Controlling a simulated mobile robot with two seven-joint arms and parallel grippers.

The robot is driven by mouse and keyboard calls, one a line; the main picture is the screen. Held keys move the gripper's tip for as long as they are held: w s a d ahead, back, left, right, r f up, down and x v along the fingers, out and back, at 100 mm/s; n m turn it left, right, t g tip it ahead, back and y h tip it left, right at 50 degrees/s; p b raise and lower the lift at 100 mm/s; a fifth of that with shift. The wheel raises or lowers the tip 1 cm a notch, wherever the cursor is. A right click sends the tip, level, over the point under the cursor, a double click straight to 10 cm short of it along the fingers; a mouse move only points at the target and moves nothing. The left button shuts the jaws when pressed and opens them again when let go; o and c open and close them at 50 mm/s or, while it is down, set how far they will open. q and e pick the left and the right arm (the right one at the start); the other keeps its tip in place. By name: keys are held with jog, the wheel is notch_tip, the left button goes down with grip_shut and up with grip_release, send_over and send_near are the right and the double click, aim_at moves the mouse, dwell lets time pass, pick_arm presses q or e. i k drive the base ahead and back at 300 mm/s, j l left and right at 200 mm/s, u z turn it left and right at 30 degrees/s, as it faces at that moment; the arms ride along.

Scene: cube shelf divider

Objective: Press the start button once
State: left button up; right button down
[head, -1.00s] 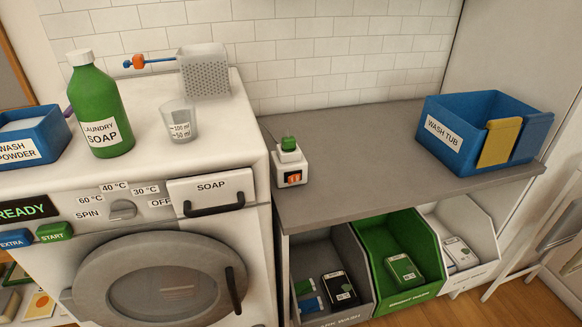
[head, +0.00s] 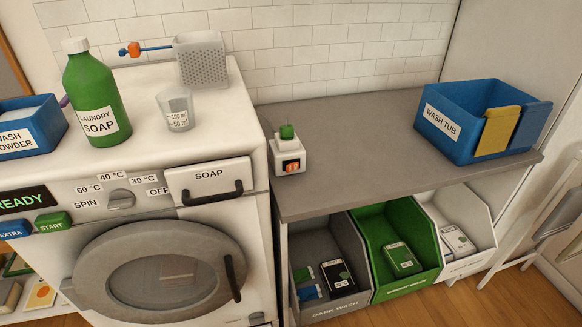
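The green START button (head: 53,222) is on the washing machine's front panel at the left of the head view, just right of the blue EXTRA button (head: 10,229). The display (head: 22,200) above them reads READY in green. The grey dial (head: 121,196) sits among the labels SPIN, 60 °C, 40 °C, 30 °C and OFF. The soap drawer (head: 209,181) and the round door (head: 158,268) look shut. Neither of my grippers is in view.
On the machine stand a green laundry soap bottle (head: 95,98), a measuring cup (head: 175,110), a perforated grey box (head: 201,60) and a blue wash powder box (head: 33,142). A counter (head: 350,145) at right holds a wash tub (head: 455,140) and a small white device (head: 288,155). Bins stand below.

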aim_at(59, 221)
jog(key=u, duration=1.5)
